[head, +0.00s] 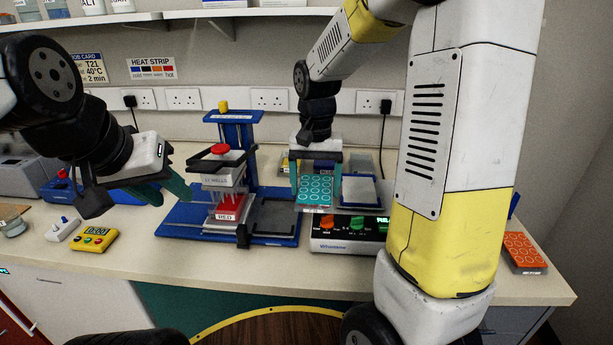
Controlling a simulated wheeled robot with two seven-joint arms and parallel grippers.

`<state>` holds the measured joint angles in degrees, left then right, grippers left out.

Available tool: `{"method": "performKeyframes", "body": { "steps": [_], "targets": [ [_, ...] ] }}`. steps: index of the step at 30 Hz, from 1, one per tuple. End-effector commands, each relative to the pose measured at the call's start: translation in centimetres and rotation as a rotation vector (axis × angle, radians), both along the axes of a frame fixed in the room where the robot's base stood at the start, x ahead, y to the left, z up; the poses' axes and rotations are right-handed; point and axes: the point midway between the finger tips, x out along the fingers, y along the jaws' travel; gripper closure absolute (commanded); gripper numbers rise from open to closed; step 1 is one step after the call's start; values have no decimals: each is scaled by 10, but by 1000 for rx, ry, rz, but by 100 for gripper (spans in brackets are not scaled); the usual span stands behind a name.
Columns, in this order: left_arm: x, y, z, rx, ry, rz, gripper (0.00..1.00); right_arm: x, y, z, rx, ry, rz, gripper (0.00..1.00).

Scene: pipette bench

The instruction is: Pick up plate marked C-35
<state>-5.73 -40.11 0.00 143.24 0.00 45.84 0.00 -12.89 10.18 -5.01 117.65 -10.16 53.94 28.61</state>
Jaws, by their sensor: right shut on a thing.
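A flat plate (316,190) with a teal top and rows of pale rings is in my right gripper (315,196) near the middle of the head view. The two teal fingers are shut on its left and right sides. The plate is over the area of a white-and-black device; I cannot tell whether it still touches anything beneath. No C-35 mark is readable on it. My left gripper (166,193) is at the left above the bench, its teal fingers apart and empty.
A blue press stand (232,130) with a red knob and a red block is between the grippers. A Whastone device (345,246) with knobs stands below the plate. A yellow timer (94,239) is at left, an orange plate (524,250) at far right. The front bench edge is mostly clear.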

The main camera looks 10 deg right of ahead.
Motion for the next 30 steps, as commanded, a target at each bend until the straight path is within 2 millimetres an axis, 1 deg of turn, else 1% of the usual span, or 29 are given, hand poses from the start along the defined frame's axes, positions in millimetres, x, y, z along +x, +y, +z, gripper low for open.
{"method": "performKeyframes", "body": {
  "steps": [16,30],
  "targets": [
    [0,0,0,0,0,0,64,0,0,29,1,-1,1,63],
    [0,0,0,0,0,0,64,0,0,30,1,0,0,63]
  ]
}}
